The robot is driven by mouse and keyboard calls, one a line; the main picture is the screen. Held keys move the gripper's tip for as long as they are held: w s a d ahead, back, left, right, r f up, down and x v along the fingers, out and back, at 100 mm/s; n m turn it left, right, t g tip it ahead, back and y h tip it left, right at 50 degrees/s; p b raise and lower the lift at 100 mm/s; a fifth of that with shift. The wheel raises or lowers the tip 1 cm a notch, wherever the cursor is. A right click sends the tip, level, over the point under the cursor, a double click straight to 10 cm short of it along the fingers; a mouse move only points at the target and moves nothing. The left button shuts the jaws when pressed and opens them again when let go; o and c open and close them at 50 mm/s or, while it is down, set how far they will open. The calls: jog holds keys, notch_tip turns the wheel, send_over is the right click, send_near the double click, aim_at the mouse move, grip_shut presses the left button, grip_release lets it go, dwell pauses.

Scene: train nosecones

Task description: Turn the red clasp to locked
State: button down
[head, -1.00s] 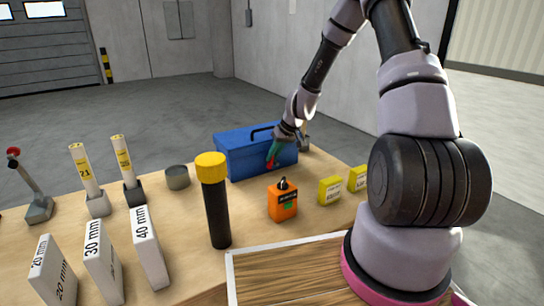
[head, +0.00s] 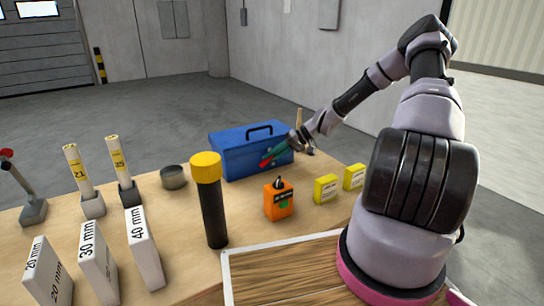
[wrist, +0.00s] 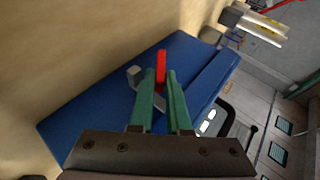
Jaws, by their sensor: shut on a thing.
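The red clasp (wrist: 161,60) is on the front of the blue toolbox (head: 229,160), and the toolbox also shows in the wrist view (wrist: 95,105). My gripper's green fingers (wrist: 160,85) are shut on the red clasp, one on each side, with its red tip sticking out beyond them. In the head view my gripper (head: 273,156) comes in from the right, lying nearly level and slanting down to the left, with a bit of red at its tip. The clasp's base is hidden.
An orange device (head: 278,198) and two yellow boxes (head: 325,188) (head: 354,177) stand in front of the toolbox. A black cylinder with a yellow cap (head: 212,200) and a grey round tin (head: 173,177) are to the left. The toolbox's black handle (head: 258,128) stands up.

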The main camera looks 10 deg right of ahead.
jog(key=shift+f, duration=0.1)
dwell(0.4)
jog(key=c, duration=0.9)
grip_release()
